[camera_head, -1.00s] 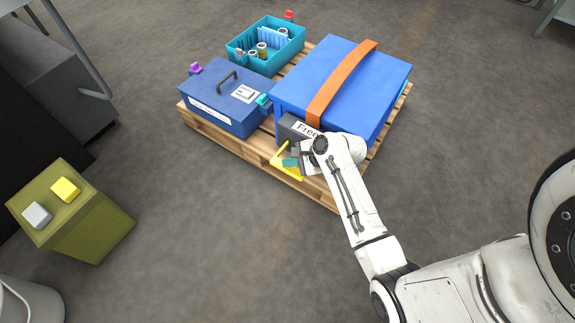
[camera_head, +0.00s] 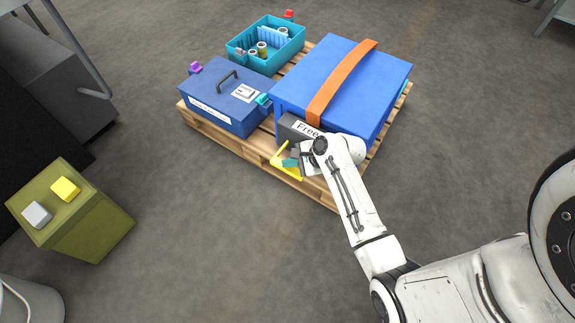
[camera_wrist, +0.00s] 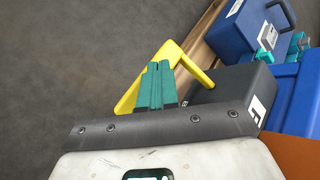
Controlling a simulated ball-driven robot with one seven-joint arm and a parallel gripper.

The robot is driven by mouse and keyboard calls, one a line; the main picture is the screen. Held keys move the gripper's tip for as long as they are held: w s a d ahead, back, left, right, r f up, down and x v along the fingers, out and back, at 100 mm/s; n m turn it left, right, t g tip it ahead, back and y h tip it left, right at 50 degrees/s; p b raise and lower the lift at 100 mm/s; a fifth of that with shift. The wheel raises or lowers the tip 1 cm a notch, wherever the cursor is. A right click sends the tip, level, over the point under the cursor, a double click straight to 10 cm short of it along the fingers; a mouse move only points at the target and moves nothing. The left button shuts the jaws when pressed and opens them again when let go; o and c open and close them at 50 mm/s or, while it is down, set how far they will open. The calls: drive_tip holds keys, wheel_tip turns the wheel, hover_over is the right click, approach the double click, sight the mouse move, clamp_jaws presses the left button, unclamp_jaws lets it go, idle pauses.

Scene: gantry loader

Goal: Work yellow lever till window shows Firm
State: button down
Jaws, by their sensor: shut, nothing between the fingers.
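The yellow lever (camera_head: 285,164) sticks out from a dark grey box (camera_head: 291,130) at the front of the pallet. A white label on the box, the window (camera_head: 307,129), reads "Free", partly hidden by my arm. My gripper (camera_head: 290,162) is at the lever, its teal fingers shut. In the wrist view the teal fingertips (camera_wrist: 159,66) are together with nothing between them, overlapping the yellow lever (camera_wrist: 172,56). I cannot tell whether they touch it.
A blue box with an orange strap (camera_head: 342,82) stands behind the grey box on the wooden pallet (camera_head: 225,139). A dark blue case (camera_head: 215,103) and a teal crate (camera_head: 281,60) share the pallet. An olive pedestal with two buttons (camera_head: 92,235) stands left on open floor.

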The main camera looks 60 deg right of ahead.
drive_tip(key=shift+f+b, duration=0.3)
drive_tip(key=shift+f, duration=1.05)
idle(1.5)
drive_tip(key=shift+a+r, duration=0.1)
drive_tip(key=shift+r+p, duration=2)
drive_tip(key=shift+p, duration=0.6)
wheel_tip(320, 180, up, 5)
drive_tip(key=p, duration=0.6)
idle(0.9)
